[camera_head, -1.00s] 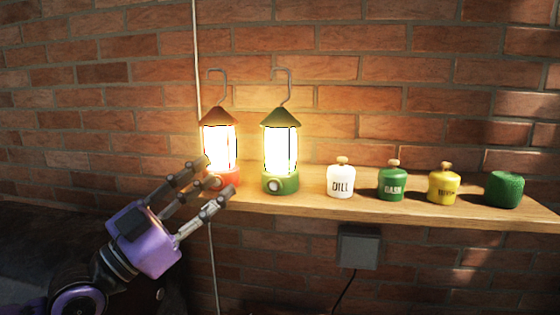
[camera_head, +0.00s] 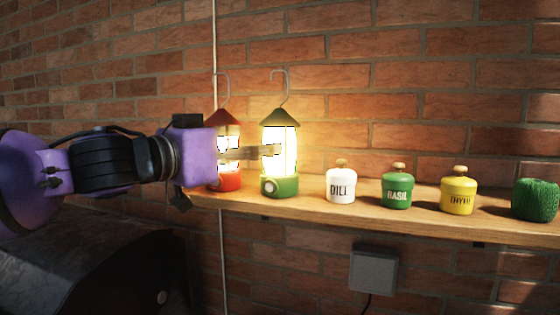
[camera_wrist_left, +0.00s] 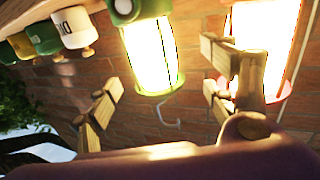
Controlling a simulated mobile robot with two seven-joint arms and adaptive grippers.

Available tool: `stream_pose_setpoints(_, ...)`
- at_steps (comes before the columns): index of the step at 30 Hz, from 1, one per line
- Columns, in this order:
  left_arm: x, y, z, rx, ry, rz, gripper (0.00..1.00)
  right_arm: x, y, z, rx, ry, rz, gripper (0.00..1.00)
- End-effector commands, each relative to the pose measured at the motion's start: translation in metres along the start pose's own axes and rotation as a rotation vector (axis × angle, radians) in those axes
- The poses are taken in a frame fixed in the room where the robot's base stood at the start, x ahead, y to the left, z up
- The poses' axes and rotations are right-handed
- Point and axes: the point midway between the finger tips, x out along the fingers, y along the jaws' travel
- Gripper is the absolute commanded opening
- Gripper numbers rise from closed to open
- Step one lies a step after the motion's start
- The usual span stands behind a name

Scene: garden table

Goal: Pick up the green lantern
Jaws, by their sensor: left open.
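The green lantern (camera_head: 280,150) stands upright and lit on the wooden shelf, with a green roof, green base and grey wire hook. It also shows upside down in the left wrist view (camera_wrist_left: 152,52). My left gripper (camera_head: 270,151) is open and roughly level. In the head view its fingers cross in front of the red lantern and overlap the green lantern's glowing body. In the left wrist view the green lantern lies across the gap between the spread fingers (camera_wrist_left: 160,78). Contact cannot be told. My right gripper is not in view.
A lit red lantern (camera_head: 224,182) stands close left of the green one, partly hidden by my gripper. Right along the shelf (camera_head: 300,205) are a white dill jar (camera_head: 341,185), green basil jar (camera_head: 397,190), yellow thyme jar (camera_head: 458,195) and green twine ball (camera_head: 535,200). A brick wall rises behind.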

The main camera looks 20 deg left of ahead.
Motion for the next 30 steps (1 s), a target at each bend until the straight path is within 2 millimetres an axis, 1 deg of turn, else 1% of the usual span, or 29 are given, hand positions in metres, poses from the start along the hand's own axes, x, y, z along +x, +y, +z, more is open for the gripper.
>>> stream_pose_setpoints(1,0.005,-0.001,0.007,-0.002,-0.007,-0.002,0.76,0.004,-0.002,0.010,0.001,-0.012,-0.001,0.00)
stream_pose_setpoints(3,0.011,-0.003,0.010,-0.002,-0.010,-0.003,0.76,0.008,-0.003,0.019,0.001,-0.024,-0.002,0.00)
stream_pose_setpoints(7,0.020,-0.001,0.009,-0.001,-0.008,-0.001,0.76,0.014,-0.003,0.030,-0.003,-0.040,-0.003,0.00)
stream_pose_setpoints(11,0.024,0.001,0.006,-0.002,-0.005,0.003,0.76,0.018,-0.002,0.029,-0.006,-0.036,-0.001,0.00)
stream_pose_setpoints(14,0.029,0.001,0.007,-0.002,-0.005,0.002,0.76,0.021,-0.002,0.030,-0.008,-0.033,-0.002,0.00)
stream_pose_setpoints(21,0.059,0.006,0.020,0.000,-0.011,0.004,0.76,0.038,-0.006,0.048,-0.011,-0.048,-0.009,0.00)
stream_pose_setpoints(25,0.072,0.004,0.015,-0.001,-0.006,0.002,0.76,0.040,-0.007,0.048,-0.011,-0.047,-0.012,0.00)
stream_pose_setpoints(30,0.076,0.006,0.011,-0.002,-0.002,0.005,0.76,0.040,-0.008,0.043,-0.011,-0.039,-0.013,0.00)
